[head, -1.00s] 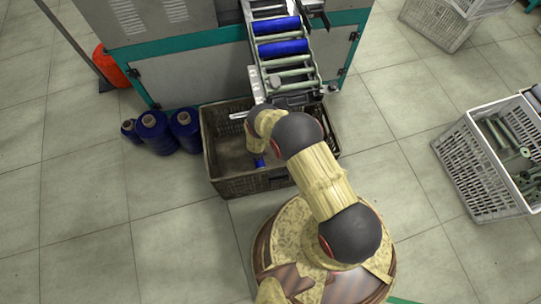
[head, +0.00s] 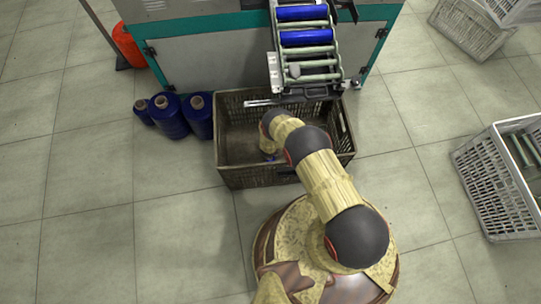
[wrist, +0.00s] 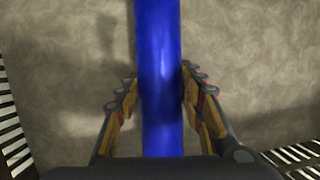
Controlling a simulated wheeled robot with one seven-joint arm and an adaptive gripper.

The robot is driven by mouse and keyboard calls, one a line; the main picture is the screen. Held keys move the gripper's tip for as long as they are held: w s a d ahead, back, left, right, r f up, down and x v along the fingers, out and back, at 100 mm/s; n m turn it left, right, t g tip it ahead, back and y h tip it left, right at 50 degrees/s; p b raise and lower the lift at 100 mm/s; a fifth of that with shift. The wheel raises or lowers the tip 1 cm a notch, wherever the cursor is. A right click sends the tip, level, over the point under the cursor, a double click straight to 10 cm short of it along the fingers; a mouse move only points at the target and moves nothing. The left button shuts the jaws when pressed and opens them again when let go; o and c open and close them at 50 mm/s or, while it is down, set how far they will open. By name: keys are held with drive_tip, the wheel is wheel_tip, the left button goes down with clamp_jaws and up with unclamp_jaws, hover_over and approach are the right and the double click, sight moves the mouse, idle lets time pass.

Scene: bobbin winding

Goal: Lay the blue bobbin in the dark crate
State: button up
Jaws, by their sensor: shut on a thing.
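The dark crate (head: 255,178) stands on the floor at the foot of the roller chute. My arm reaches down into it, and its forearm hides most of my gripper in the head view. In the wrist view my gripper (wrist: 158,100) is shut on the blue bobbin (wrist: 160,70), with one finger on each side. The bobbin runs lengthwise up the picture and past its top edge. A small bit of blue shows below my wrist in the head view (head: 270,158). Bare crate floor (wrist: 255,60) lies under the bobbin; I cannot tell whether they touch.
Two other blue bobbins (head: 306,37) lie on the roller chute (head: 318,63) above the crate's back edge. Several blue thread cones (head: 168,112) stand left of the crate. A light crate with spools (head: 495,190) stands at the right. The crate's left part is clear.

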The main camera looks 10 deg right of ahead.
wheel_tip(320, 180, down, 2)
drive_tip(key=shift+f+b, duration=0.15)
drive_tip(key=shift+b, duration=0.25)
drive_tip(key=o, duration=1.4)
drive_tip(key=shift+c, duration=0.2)
drive_tip(key=p+v, duration=0.7)
drive_tip(key=v, duration=0.5)
drive_tip(key=shift+s, duration=0.1)
